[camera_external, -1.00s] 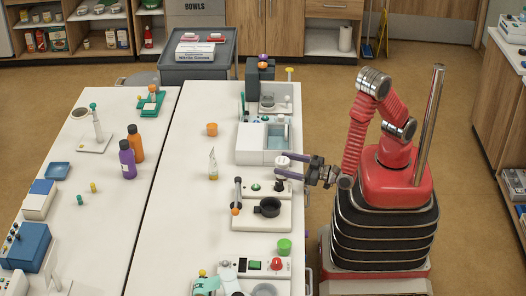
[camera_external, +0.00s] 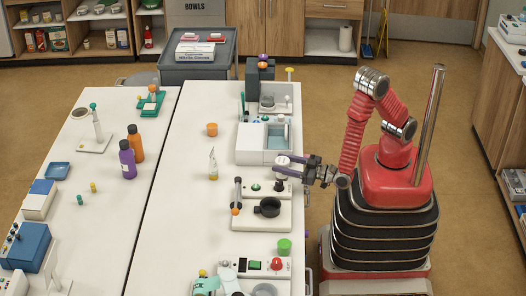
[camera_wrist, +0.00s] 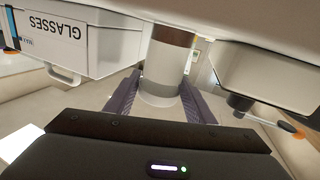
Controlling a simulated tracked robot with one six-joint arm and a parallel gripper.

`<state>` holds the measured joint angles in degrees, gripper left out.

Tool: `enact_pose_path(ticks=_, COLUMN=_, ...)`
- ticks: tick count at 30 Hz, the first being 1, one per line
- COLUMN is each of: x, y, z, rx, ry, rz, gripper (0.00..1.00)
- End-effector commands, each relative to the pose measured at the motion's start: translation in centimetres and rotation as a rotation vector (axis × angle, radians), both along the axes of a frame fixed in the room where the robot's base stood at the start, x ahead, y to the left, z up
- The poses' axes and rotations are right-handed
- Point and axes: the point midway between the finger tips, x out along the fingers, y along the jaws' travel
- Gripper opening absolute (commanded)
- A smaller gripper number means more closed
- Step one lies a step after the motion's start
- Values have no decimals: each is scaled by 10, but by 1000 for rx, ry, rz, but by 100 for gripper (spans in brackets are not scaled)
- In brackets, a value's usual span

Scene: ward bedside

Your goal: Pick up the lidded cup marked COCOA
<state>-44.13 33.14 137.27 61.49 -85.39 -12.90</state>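A pale lidded cup (camera_external: 282,160) stands upright near the right edge of the white bench in the external view. In the wrist view the cup (camera_wrist: 161,72) is a pale grey cylinder with a brown band near the picture's top. No COCOA lettering can be read on it. My gripper (camera_external: 281,168) reaches in level from the right, with one finger on each side of the cup.
A white box with a grey basin (camera_external: 262,143) stands just beyond the cup. A box marked GLASSES (camera_wrist: 60,28) appears upside down in the wrist view. The bench's middle is mostly clear.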

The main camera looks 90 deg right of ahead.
Motion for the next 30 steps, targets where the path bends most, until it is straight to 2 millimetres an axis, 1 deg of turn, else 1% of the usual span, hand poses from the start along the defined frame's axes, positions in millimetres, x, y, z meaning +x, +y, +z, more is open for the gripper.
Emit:
enact_pose_path(ticks=1, x=0, y=0, z=0, rx=0, ry=0, rz=0, gripper=45)
enact_pose_path(ticks=2, x=0, y=0, z=0, rx=0, ry=0, rz=0, gripper=43)
enact_pose_path(ticks=13, x=0, y=0, z=0, rx=0, ry=0, rz=0, gripper=17)
enact_pose_path(ticks=23, x=0, y=0, z=2, rx=1, ry=-1, rz=0, gripper=17)
enact_pose_path(ticks=26, x=0, y=0, z=6, rx=0, ry=-2, rz=0, gripper=17)
enact_pose_path(ticks=30, x=0, y=0, z=17, rx=2, ry=-3, rz=-1, gripper=17)
